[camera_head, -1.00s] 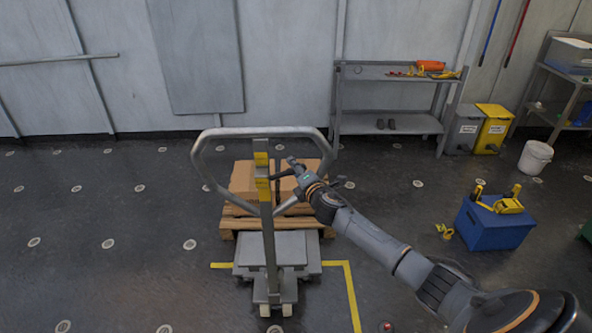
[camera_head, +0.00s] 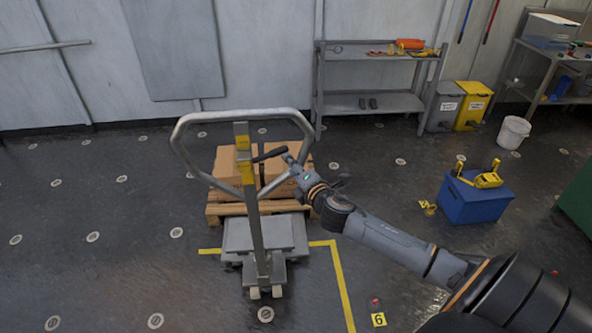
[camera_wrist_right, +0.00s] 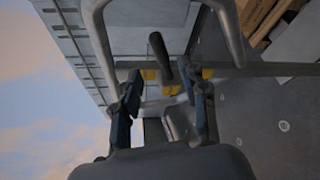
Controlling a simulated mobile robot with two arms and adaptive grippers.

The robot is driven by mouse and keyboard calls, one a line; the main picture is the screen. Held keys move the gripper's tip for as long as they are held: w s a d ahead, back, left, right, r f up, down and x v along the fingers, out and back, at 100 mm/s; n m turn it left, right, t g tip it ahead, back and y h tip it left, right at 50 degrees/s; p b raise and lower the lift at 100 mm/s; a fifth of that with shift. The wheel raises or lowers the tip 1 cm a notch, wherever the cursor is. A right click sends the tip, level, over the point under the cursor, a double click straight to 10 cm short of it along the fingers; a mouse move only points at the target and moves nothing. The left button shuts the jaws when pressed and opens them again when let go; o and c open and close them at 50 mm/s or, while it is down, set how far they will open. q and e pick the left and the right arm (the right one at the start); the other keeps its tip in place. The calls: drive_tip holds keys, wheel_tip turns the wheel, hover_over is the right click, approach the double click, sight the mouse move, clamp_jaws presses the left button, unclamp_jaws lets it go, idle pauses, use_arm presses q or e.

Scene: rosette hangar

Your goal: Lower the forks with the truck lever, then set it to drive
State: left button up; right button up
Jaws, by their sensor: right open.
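The grey pallet truck (camera_head: 265,232) stands with its upright handle and grey loop (camera_head: 253,113) toward me. Yellow bands mark the handle post. A short black lever (camera_head: 270,154) sticks out to the right from the post, just below the loop. My right gripper (camera_head: 290,163) is at the lever's outer end, right of the post. In the right wrist view the open fingers of my right gripper (camera_wrist_right: 168,98) are spread, with the dark lever (camera_wrist_right: 160,57) showing between and beyond them. Contact cannot be told. The truck's forks are hidden under the load. My left gripper is out of view.
Cardboard boxes (camera_head: 282,169) sit on a wooden pallet (camera_head: 228,209) behind the truck. A blue box (camera_head: 476,202) with yellow tools stands on the floor at right. A metal shelf (camera_head: 371,101) stands by the wall. The floor at left is clear.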

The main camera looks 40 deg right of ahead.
drive_tip(key=shift+v, duration=0.9)
